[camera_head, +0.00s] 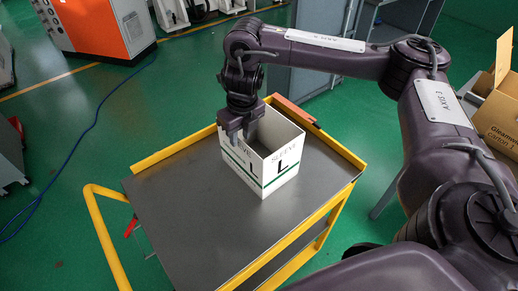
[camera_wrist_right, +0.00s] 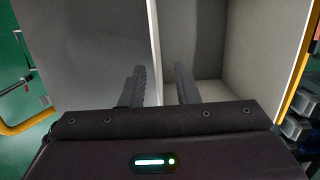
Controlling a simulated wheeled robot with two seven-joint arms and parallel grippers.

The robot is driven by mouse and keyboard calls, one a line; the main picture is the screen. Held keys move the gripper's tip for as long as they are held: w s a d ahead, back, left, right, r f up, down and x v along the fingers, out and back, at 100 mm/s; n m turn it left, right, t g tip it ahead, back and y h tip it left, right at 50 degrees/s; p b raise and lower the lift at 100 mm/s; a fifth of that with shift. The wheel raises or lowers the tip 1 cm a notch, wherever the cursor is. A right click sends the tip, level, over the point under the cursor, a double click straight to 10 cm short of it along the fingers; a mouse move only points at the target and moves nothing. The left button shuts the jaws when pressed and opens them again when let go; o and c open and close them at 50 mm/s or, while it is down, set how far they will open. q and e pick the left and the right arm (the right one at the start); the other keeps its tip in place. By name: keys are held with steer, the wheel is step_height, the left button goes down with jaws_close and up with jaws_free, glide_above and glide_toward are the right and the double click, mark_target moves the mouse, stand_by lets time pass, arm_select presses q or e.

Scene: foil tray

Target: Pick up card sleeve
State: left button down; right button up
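The card sleeve (camera_head: 284,162) is a white open-topped box with a green stripe, a large L and the word SLEEVE on its sides. It stands upright on the grey top of a yellow-railed cart (camera_head: 185,215). My right gripper (camera_head: 238,138) is at the sleeve's upper left wall and hides part of its print. In the right wrist view my right gripper (camera_wrist_right: 160,82) has its two fingers apart, one on each side of the white sleeve wall (camera_wrist_right: 95,40). A gap shows between the fingers and the wall. My left gripper is not in view.
A reddish-brown block (camera_head: 294,111) lies at the cart's back edge behind the sleeve. A cardboard box (camera_head: 497,118) stands at the right. An orange-and-white machine (camera_head: 95,28) is at the upper left. The cart top in front and left of the sleeve is clear.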

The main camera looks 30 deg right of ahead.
steer(key=f, duration=0.1)
steer(key=f+p, duration=0.1)
steer(key=f, duration=0.3)
steer(key=shift+w+a+f+p, duration=0.15)
steer(key=shift+w+a+p, duration=0.1)
steer(key=shift+w+p, duration=0.15)
jaws_close()
